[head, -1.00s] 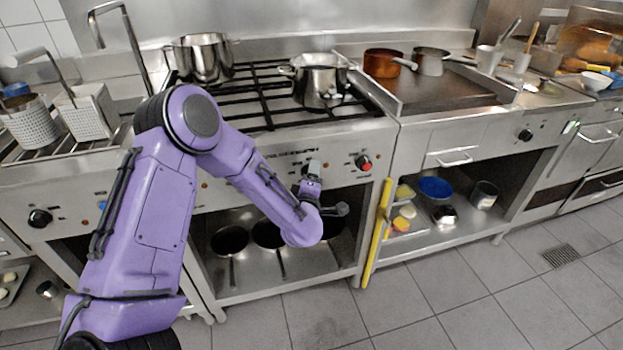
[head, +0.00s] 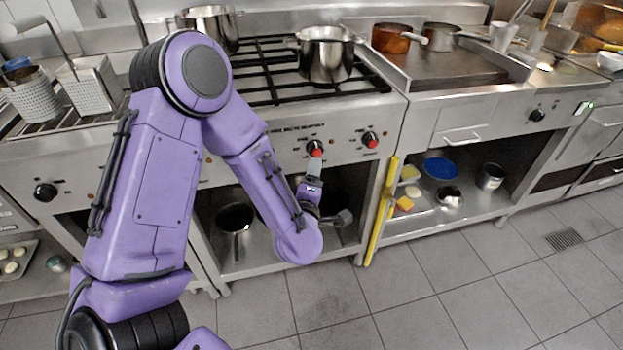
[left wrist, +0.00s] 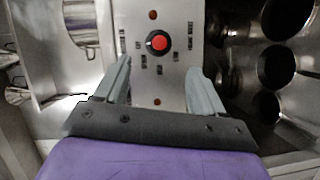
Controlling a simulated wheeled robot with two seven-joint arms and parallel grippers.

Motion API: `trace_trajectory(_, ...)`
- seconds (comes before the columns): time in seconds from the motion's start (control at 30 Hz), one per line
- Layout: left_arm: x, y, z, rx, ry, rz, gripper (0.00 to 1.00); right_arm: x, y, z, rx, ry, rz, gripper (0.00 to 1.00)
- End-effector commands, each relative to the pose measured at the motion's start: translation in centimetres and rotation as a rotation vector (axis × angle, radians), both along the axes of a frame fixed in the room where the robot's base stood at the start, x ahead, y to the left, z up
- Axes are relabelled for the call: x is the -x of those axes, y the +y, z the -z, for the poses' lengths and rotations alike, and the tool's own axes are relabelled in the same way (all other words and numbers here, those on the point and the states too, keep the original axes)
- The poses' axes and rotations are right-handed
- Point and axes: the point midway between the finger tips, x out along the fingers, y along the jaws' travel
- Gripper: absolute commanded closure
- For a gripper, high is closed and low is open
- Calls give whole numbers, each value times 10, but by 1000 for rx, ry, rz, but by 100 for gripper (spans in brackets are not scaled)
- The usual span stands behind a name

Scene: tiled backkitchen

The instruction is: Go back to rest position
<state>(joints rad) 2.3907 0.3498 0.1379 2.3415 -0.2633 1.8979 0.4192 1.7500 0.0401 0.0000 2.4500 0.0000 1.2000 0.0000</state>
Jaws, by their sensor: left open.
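My left arm comes in from the left in the head view, bent at the elbow. Its gripper (head: 314,168) is in front of the stove's front panel, just below a red-marked knob (head: 314,147). In the left wrist view the two grey fingers of my left gripper (left wrist: 158,85) stand apart with nothing between them. The knob (left wrist: 157,42) shows beyond the fingertips, apart from them. My right gripper is in neither view.
A steel pot (head: 327,56) stands on the stove grate, and a larger pot (head: 209,27) stands behind my arm. A yellow bar (head: 378,213) stands upright by the stove's right leg. Pans (head: 235,219) lie on the lower shelf. The tiled floor (head: 440,305) in front is clear.

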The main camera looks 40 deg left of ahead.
Motion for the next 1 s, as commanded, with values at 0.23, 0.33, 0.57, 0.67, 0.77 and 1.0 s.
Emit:
trace_trajectory(0.23, 0, 0, 0, 0, 0, 0, 31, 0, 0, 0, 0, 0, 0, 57)
trace_trajectory(0.33, -1, -3, 3, -33, 31, 20, 31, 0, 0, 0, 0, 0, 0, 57)
trace_trajectory(0.57, 66, -29, 118, -399, 704, 351, 31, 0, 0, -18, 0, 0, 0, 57)
trace_trajectory(0.67, 139, -30, 174, -499, 1014, 511, 31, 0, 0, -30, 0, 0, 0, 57)
trace_trajectory(0.77, 209, -27, 206, -546, 1245, 628, 31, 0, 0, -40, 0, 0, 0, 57)
trace_trajectory(1.0, 289, -21, 229, -560, 1444, 718, 31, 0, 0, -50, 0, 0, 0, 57)
